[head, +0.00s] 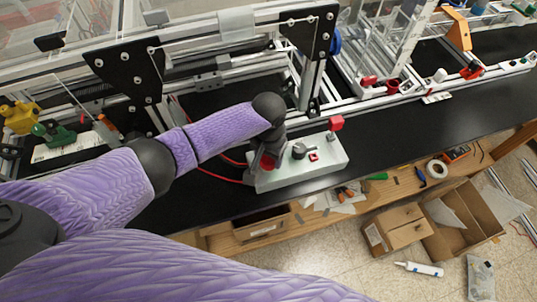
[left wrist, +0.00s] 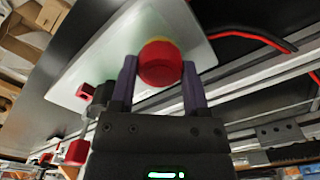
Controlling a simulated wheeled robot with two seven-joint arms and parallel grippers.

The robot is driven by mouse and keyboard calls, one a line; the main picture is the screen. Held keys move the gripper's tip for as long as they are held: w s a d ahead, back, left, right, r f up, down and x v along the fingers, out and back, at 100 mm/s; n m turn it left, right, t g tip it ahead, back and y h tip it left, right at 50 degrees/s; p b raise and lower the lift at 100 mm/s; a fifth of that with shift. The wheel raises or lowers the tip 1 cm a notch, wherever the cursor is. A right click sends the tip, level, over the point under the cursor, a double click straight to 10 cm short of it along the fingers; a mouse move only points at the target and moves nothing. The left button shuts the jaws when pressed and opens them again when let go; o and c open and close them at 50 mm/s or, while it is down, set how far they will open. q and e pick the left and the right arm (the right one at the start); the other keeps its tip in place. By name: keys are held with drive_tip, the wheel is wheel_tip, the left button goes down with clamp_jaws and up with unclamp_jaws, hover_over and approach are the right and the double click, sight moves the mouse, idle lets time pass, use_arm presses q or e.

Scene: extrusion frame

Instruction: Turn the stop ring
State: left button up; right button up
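The stop button is a round red cap (left wrist: 160,63) with a yellowish part beside it, set on a pale control box (head: 318,172). In the head view the red cap (head: 268,162) is partly hidden by my left gripper (head: 258,168), which points down at the left end of the box. In the left wrist view the two purple fingers of my left gripper (left wrist: 159,72) stand on either side of the red cap, close to it. I cannot tell whether they touch it. The ring itself is mostly hidden by the cap. My right gripper is in no view.
Aluminium frame rails (head: 225,85) stand behind.

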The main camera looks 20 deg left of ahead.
use_arm(q)
clamp_jaws()
drive_tip(key=shift+r+m+p, duration=0.1)
drive_tip(key=shift+m+p, duration=0.5)
drive_tip(key=shift+m, duration=0.3)
drive_tip(key=m+p, duration=0.1)
drive_tip(key=m, duration=0.1)
drive_tip(key=shift+m, duration=0.3)
drive_tip(key=m+p, duration=0.1)
drive_tip(key=m, duration=0.3)
drive_tip(key=shift+m, duration=0.8)
